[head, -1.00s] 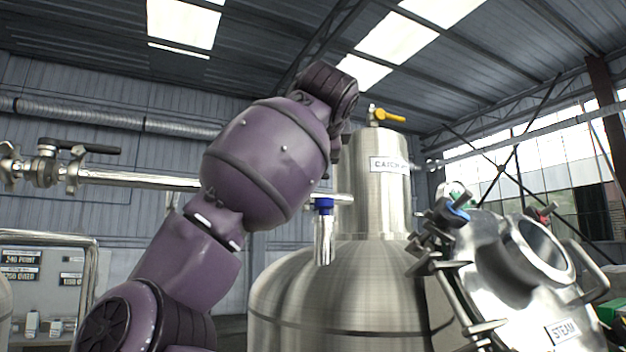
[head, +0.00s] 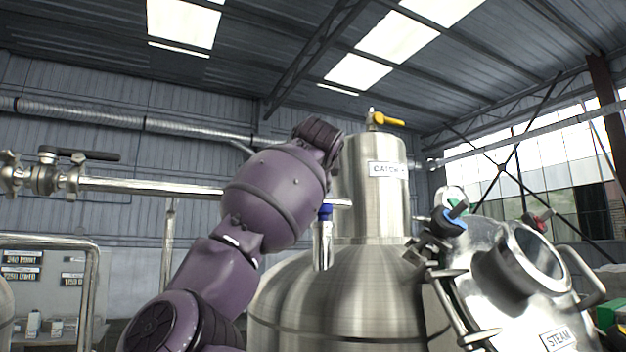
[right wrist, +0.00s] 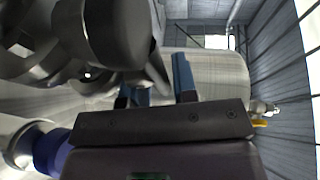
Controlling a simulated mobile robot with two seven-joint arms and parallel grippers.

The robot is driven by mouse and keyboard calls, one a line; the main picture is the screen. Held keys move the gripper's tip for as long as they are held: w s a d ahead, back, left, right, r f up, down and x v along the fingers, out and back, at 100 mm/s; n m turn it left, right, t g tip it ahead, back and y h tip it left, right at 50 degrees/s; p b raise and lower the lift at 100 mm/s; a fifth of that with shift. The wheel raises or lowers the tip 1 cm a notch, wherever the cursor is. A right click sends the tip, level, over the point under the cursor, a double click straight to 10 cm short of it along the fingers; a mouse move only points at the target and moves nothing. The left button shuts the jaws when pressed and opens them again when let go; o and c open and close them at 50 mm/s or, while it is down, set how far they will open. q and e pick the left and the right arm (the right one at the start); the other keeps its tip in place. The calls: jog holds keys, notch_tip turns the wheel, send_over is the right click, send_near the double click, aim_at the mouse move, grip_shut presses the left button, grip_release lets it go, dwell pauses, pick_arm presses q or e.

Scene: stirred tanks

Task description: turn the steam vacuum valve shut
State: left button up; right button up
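The steel vessel labelled STEAM (head: 560,338) stands at the right in the head view. It carries fittings with a blue part (head: 453,221), a green part (head: 454,195) and a red part (head: 541,219); no vacuum label is readable. Large dark steel fittings (right wrist: 115,45) are close to the fingers at the left. I cannot tell whether the fingers touch them.
The tall catch tank (head: 370,215) with a yellow-handled valve (head: 387,119) stands behind my arm. A steel pipe (head: 140,187) with a black lever (head: 88,155) runs across the left. A blue-capped fitting (head: 325,212) is beside the catch tank.

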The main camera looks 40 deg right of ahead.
grip_shut()
pick_arm(q)
jog(key=shift+s, duration=0.1)
jog(key=shift+s+f, duration=0.1)
jog(key=shift+s, duration=0.1)
pick_arm(e)
jog(key=shift+s, duration=0.1)
